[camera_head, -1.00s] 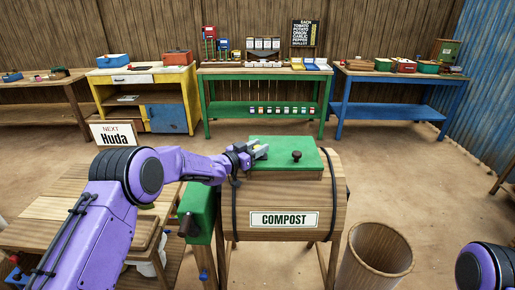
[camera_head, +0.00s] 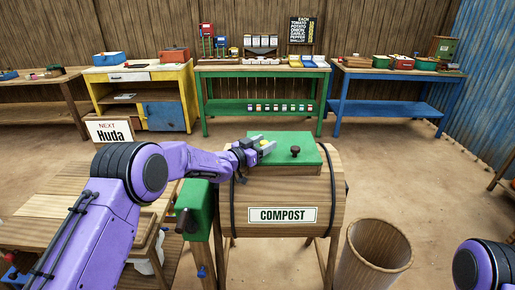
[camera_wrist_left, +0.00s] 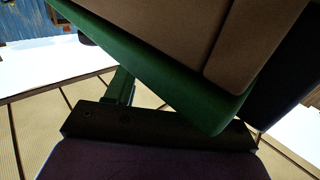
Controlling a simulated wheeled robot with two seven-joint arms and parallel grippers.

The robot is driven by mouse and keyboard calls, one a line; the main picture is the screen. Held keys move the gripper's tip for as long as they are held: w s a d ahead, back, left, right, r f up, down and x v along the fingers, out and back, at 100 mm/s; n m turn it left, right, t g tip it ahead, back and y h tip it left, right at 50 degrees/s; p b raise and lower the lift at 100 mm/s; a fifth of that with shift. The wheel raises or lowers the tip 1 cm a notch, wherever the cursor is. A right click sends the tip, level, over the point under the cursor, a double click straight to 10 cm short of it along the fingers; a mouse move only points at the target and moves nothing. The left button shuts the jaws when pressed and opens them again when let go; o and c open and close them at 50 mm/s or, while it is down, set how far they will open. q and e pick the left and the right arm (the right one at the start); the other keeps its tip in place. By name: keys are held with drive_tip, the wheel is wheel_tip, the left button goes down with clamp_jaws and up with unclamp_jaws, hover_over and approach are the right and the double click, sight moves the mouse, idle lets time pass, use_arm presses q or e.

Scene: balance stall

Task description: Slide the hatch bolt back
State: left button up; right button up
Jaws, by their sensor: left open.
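The green hatch lid (camera_head: 285,150) lies on top of the wooden compost barrel (camera_head: 325,193), with a dark round knob (camera_head: 295,151) on it. My left gripper (camera_head: 265,147) is over the left part of the lid, left of the knob, its jaws open. A small yellowish piece shows by its fingertips; I cannot tell whether it is part of the bolt. The bolt itself is not clearly visible, and the gripper covers that part of the lid. The left wrist view is dark and shows a green edge (camera_wrist_left: 170,75) close to the gripper; contact cannot be told. My right gripper is out of view.
A green box with a dark handle (camera_head: 195,205) stands at the barrel's left. A wooden bin (camera_head: 375,255) stands at right front. A wooden table (camera_head: 50,215) is at left. A green bench (camera_head: 265,70) and other benches line the back wall, with open floor before them.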

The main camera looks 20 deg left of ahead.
use_arm(q)
drive_tip(key=b+v, duration=0.2)
drive_tip(key=v, duration=0.7)
drive_tip(key=shift+s, duration=0.25)
drive_tip(key=shift+d, duration=0.1)
